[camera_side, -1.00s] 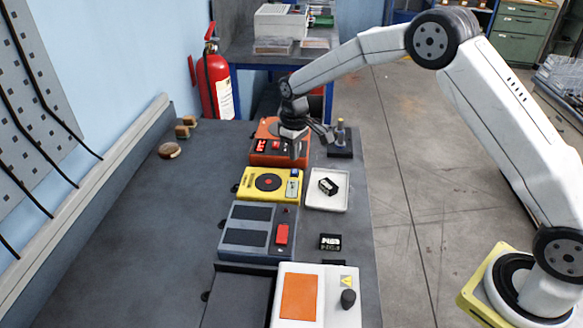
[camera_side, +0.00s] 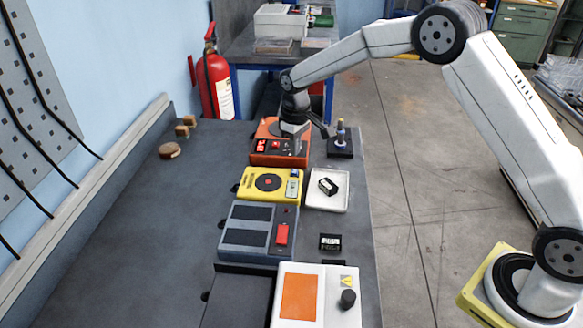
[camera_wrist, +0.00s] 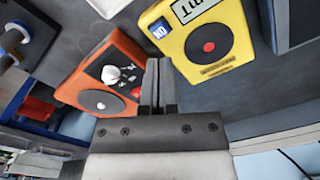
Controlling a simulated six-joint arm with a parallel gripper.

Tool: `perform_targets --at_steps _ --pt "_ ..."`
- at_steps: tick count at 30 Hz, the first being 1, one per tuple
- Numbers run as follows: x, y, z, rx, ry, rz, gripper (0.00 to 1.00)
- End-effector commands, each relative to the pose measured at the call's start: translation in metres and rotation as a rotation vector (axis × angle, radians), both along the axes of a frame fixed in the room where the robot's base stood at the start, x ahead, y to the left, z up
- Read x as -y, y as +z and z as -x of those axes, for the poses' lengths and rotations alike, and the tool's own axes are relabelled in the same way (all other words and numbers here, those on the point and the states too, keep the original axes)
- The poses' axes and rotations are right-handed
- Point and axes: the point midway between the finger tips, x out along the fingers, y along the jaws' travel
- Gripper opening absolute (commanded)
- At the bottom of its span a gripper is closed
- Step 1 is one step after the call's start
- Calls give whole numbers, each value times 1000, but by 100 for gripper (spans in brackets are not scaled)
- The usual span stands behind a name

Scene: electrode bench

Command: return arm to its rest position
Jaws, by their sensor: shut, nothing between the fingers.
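My gripper (camera_side: 296,147) is over the orange device (camera_side: 262,158) at the far end of the bench in the side view. In the wrist view my gripper (camera_wrist: 157,66) has its fingers together with nothing between them. I cannot tell from the side view whether the fingertips touch the orange device.
Also on the bench are the yellow device (camera_side: 252,193), a white tray (camera_side: 317,204) holding a small black item, a grey device (camera_side: 236,253), a small black display (camera_side: 330,242), a white device (camera_side: 330,314) and a dark stand (camera_side: 340,153). A fire extinguisher (camera_side: 206,90) stands by the wall.

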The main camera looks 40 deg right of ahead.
Motion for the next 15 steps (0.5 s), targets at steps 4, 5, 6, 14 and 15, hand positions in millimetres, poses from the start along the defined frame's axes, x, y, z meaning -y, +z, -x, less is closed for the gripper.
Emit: perform_targets --at_steps 4,5,6,14,15 --pt "2 5 10 11 -14 -1 0" --pt "2 7 13 15 -17 -1 0" --pt "3 9 18 19 -23 -1 0" --pt "7 22 62 64 -73 -4 0" --pt "8 24 70 72 -82 -5 0"
